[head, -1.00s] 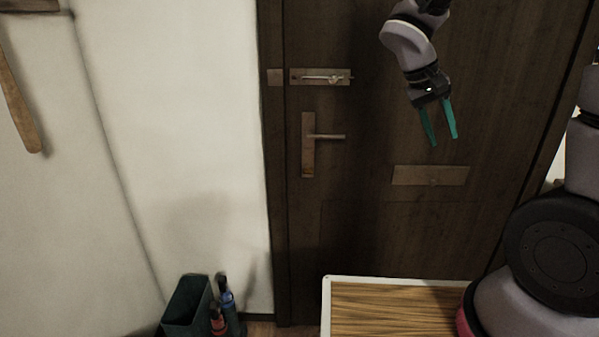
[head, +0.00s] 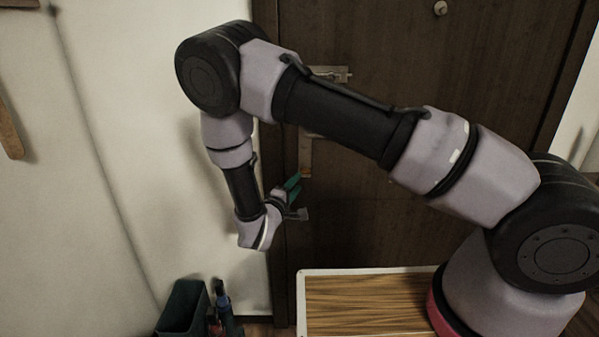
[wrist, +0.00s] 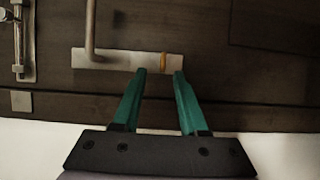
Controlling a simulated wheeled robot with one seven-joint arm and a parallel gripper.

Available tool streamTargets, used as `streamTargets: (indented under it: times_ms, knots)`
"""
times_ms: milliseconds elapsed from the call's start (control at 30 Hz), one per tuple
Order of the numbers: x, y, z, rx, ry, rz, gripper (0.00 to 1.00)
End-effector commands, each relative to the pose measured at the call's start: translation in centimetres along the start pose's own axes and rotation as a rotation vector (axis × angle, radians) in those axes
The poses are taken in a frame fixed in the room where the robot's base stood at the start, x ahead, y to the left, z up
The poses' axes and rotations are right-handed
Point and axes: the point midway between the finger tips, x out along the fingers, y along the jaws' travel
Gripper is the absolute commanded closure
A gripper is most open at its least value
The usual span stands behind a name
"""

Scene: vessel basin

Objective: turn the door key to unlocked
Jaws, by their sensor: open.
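The door (head: 370,215) is dark wood. A metal handle plate (head: 305,155) is partly hidden behind my arm; it also shows in the wrist view (wrist: 118,59) with its lever handle (wrist: 91,25). A small brass key (wrist: 163,62) stands at the plate's end in the wrist view, upright in that picture. In the head view it is too small to tell its angle. My gripper (head: 293,184) has green fingers beside the lower end of the plate. In the wrist view my gripper (wrist: 159,72) is open, with the key between the fingertips in the picture; I see no contact.
A sliding bolt (head: 332,74) sits above the handle, partly covered by my arm; it also shows in the wrist view (wrist: 24,45). A white wall (head: 130,130) lies left of the door. A dark bin (head: 183,308) with bottles (head: 224,305) and a wood-topped surface (head: 365,303) are below.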

Motion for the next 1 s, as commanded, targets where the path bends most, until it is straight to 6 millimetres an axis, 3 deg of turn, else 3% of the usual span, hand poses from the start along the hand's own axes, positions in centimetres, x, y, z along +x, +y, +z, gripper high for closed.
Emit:
streamTargets:
  times_ms: [167,700,1000]
  knots:
    - [0.2,-0.8,-0.6,-0.006,0.037,0.011,0.57]
    - [9.2,-0.6,-0.9,-0.004,0.034,0.01,0.57]
    - [10.4,-0.6,-1.0,-0.005,0.035,0.009,0.57]
